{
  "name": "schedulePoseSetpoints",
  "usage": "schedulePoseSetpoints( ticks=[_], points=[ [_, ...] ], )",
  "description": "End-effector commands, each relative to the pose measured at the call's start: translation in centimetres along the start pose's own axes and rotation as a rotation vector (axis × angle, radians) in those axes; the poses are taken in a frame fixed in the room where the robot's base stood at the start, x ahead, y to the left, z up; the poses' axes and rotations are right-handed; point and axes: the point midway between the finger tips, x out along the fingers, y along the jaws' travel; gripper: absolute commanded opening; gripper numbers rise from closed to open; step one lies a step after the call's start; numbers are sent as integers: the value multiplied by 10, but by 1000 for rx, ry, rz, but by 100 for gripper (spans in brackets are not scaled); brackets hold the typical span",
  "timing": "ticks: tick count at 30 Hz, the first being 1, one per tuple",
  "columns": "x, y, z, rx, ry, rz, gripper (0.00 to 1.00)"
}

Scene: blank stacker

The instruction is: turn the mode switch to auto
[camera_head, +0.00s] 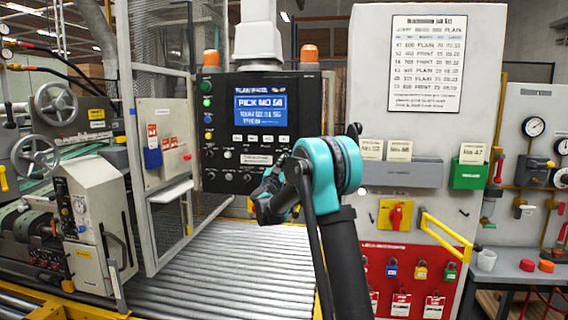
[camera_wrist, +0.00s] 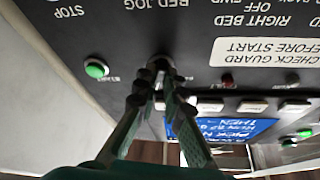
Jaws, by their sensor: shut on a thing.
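The black control panel (camera_head: 223,133) stands behind the roller bed, with a lit blue screen, buttons and knobs. My gripper (camera_wrist: 158,78) is at the panel face, its two green fingers closing on a small dark knob (camera_wrist: 160,63), taken to be the mode switch. The fingertips hide most of the knob and its label, so I cannot tell where it points. In the head view my teal and black arm (camera_head: 325,170) covers the lower right of the panel and most of the gripper.
In the wrist view the panel appears upside down, with a green button (camera_wrist: 96,68) left of the fingers and a white guard notice (camera_wrist: 262,52) to the right. A mesh guard door (camera_head: 165,225) stands left. A yellow rail (camera_head: 447,240) juts out at right.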

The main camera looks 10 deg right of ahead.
Motion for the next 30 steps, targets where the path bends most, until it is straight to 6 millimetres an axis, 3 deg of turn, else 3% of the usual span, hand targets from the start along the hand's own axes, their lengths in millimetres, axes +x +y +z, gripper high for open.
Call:
schedulePoseSetpoints(
  ticks=[15,30],
  points=[
    [3,-6,-2,361,1,147,0],
    [3,-6,-3,462,2,189,0]
  ],
)
